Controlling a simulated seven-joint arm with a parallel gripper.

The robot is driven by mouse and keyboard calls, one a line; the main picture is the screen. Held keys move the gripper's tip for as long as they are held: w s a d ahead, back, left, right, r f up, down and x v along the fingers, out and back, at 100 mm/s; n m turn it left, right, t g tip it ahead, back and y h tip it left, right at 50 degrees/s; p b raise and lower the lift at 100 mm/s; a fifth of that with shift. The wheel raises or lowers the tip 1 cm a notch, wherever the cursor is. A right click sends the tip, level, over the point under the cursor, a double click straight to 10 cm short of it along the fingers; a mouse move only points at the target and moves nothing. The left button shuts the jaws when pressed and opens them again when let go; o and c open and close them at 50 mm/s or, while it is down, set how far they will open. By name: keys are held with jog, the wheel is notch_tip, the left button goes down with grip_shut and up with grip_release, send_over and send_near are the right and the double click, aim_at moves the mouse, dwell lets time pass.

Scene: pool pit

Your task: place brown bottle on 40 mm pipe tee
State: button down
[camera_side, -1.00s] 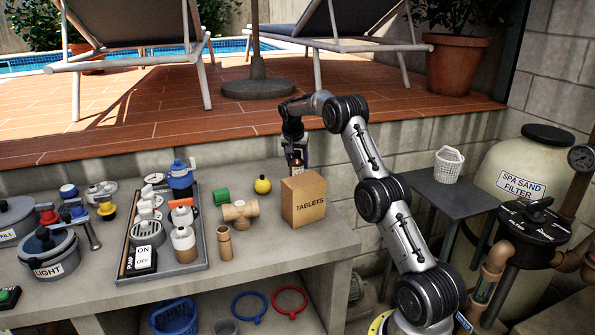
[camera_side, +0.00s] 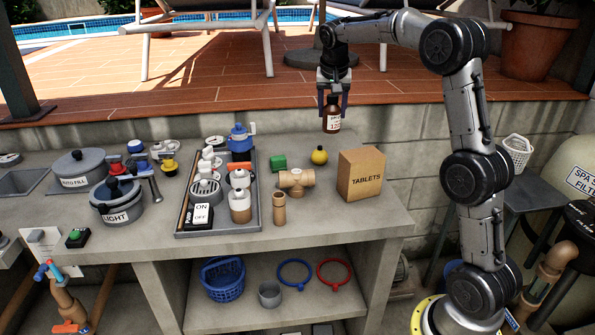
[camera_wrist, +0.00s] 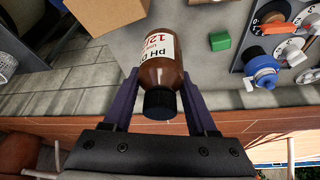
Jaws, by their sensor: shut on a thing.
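The brown bottle (camera_side: 332,117) has a dark cap and a white label with red print. My gripper (camera_side: 332,98) is shut on it and holds it upright in the air, above and behind the bench top. In the wrist view the bottle (camera_wrist: 163,72) sits between the two purple fingers of my gripper (camera_wrist: 160,98), cap toward the camera. The tan 40 mm pipe tee (camera_side: 296,180) lies on the bench, left of the cardboard box, lower and left of the bottle.
The cardboard TABLETS box (camera_side: 360,175) stands right of the tee. A yellow ball-like item (camera_side: 319,155) and a green block (camera_side: 278,162) sit behind the tee. A short tan pipe (camera_side: 279,208) stands in front. A grey tray (camera_side: 258,216) with several fittings is to the left.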

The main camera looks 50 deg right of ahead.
jog(key=s+a+r+n+t, duration=0.1)
jog(key=s+a, duration=0.3)
jog(key=a, duration=0.2)
jog(key=s+a+r+n, duration=0.1)
jog(key=s+a+n, duration=0.15)
jog(key=a, duration=0.45)
jog(key=shift+m+y, duration=0.3)
jog(key=shift+m, duration=0.05)
jog(key=shift+w+d+f, duration=0.8)
jog(key=shift+w+f, duration=1.3)
jog(key=shift+w+d+f, duration=0.85)
jog(key=shift+w+f, duration=1.2)
jog(key=shift+f, duration=0.1)
jog(key=shift+w+d+f, duration=0.8)
jog(key=shift+w+f, duration=1.3)
jog(key=shift+f, duration=0.2)
jog(key=shift+c, duration=1)
grip_release()
jog(key=shift+r, duration=0.1)
